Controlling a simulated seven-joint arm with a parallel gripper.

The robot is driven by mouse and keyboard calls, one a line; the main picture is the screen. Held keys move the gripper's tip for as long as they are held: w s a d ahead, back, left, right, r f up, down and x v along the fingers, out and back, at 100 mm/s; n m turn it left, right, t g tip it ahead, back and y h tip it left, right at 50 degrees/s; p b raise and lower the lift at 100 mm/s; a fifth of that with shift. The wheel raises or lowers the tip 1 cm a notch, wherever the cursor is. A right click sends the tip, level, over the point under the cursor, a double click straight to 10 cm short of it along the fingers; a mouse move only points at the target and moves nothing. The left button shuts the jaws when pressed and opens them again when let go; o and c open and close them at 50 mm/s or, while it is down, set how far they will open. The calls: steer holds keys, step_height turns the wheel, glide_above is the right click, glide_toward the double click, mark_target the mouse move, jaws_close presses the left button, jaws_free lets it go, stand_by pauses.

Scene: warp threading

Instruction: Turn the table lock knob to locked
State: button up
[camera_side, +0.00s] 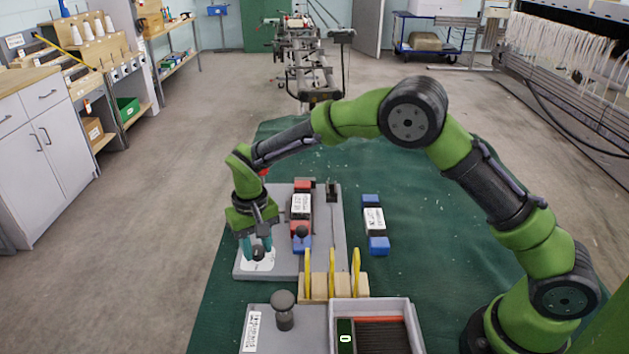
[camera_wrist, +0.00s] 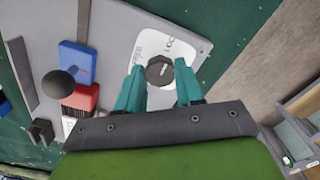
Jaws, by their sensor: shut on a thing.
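The table lock knob (camera_wrist: 159,71) is a dark, faceted knob with a light mark on top. It stands on a white label plate (camera_wrist: 190,40) with printed lettering, partly covered by my gripper. In the side view the knob (camera_side: 258,253) is at the front left corner of the grey panel (camera_side: 292,263). My gripper (camera_wrist: 159,82) points down at it, with its teal fingers on either side of the knob, shut on it. The gripper also shows in the side view (camera_side: 257,248). Whether the knob's mark points to locked cannot be read.
A red and blue block (camera_side: 301,207) and a dark ball-topped lever (camera_side: 302,232) stand right of the knob. Yellow hooks in wooden blocks (camera_side: 320,288), a grey post knob (camera_side: 284,308) and an open tray (camera_side: 408,330) are in front.

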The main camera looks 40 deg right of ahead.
mark_target(256, 249)
steer(key=shift+r, duration=0.1)
stand_by(0.3)
steer(key=o, duration=1)
steer(key=shift+o, duration=0.2)
step_height(256, 249, up, 17)
steer(key=shift+w, duration=0.1)
steer(key=s+d+r+t, duration=0.1)
steer(key=s+d, duration=0.3)
steer(key=s, duration=0.4)
steer(key=s+d+r+m+t+y, duration=0.1)
steer(key=s+d+t, duration=0.2)
steer(key=s+d, duration=0.2)
steer(key=s+d+r+t+y, duration=0.1)
steer(key=s+d+r+t, duration=0.1)
steer(key=s, duration=1)
steer(key=d+t, duration=0.1)
steer(key=d, duration=0.1)
steer(key=shift+d+m, duration=0.3)
steer(key=shift+d, duration=0.1)
